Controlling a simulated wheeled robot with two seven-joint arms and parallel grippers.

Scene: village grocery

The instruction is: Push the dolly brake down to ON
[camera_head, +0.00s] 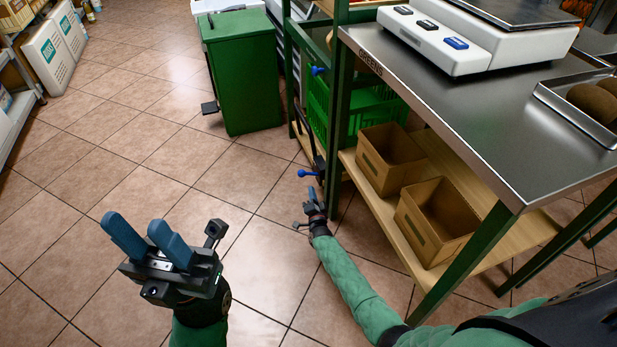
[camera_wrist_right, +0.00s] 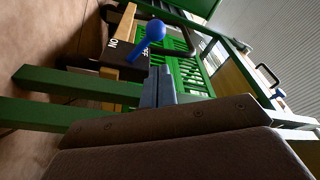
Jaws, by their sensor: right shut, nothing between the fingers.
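The dolly brake lever has a blue ball knob (camera_head: 308,173) and stands low beside the green crate dolly. In the right wrist view the knob (camera_wrist_right: 155,30) tops a short stem, close to a white ON mark (camera_wrist_right: 113,43) on a dark plate. My right gripper (camera_head: 313,191) is shut and empty, just in front of the knob. In the right wrist view its fingertips (camera_wrist_right: 157,72) are close to the knob; I cannot tell whether they touch the lever. My left gripper (camera_head: 137,224) is open and empty above the floor.
A second blue knob (camera_head: 318,70) sits higher by the green crates (camera_head: 371,108). A steel table (camera_head: 470,125) with cardboard boxes (camera_head: 437,220) on its lower shelf is at right. A green bin (camera_head: 243,75) stands behind. The tiled floor (camera_head: 110,140) at left is clear.

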